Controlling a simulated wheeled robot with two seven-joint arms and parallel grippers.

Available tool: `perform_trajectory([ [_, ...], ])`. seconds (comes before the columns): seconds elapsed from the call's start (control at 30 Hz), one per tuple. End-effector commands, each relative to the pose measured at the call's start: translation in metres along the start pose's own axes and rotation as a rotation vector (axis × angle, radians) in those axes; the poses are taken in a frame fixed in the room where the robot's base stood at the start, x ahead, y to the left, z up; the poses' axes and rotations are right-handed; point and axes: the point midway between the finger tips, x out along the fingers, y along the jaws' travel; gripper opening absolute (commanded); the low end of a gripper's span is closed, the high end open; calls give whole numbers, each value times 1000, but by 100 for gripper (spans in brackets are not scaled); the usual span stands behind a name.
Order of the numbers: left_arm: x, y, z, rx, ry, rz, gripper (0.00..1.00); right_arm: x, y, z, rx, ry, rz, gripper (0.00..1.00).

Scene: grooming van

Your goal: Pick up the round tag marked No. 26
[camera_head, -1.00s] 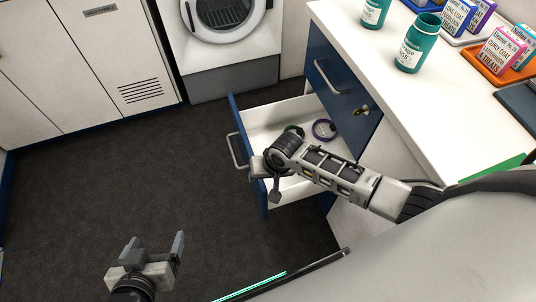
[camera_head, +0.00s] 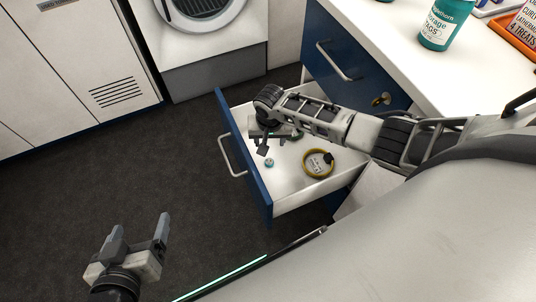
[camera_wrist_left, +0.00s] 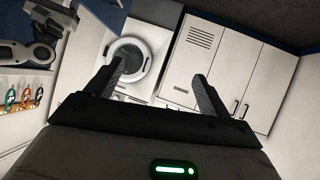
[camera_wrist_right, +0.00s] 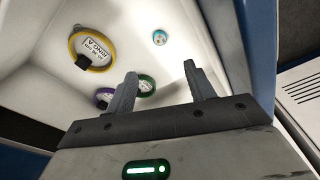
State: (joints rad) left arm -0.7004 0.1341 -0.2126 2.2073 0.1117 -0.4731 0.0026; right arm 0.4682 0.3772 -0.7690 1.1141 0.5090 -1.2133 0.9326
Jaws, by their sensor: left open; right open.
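A small round disc with blue and white on it (camera_head: 269,162) lies on the floor of the open drawer (camera_head: 290,205). It also shows in the right wrist view (camera_wrist_right: 159,38); no number on it is readable. My right gripper (camera_wrist_right: 160,75) is open and empty above the drawer. In that view the disc lies beyond the fingertips, apart from them. In the head view the right gripper is partly hidden by its own wrist. My left gripper (camera_head: 141,228) is open and empty over the dark floor, well left of the drawer.
A yellow ring with a white label (camera_wrist_right: 92,48), a purple ring (camera_wrist_right: 104,97) and a green ring (camera_wrist_right: 147,86) lie in the drawer. The drawer's blue front (camera_head: 243,158) and walls surround them. A teal bottle (camera_head: 445,25) stands on the counter.

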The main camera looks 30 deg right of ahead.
Motion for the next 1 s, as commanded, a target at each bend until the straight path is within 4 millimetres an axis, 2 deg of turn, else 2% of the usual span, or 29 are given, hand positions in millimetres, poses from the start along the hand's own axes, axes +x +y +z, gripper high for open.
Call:
perform_trajectory([
  [0.03, 6, -1, 9, 4, 5, 1, 81, 13, 0, 1, 0, 1, 0, 54],
  [0.33, 21, -5, 30, 29, 55, 5, 81, 59, 1, 1, 0, 0, 1, 54],
  [0.37, 20, -3, 31, 29, 52, 11, 81, 60, 0, 1, 0, 0, 1, 54],
  [0.5, 42, 0, 58, 26, -7, 41, 81, 74, 0, 0, 0, 1, 1, 54],
  [0.73, 72, 2, 92, 16, -85, 74, 81, 94, 0, 0, -1, 1, -1, 54],
  [1.0, 84, 4, 107, 11, -123, 93, 81, 102, 0, 0, -1, 0, 0, 54],
])
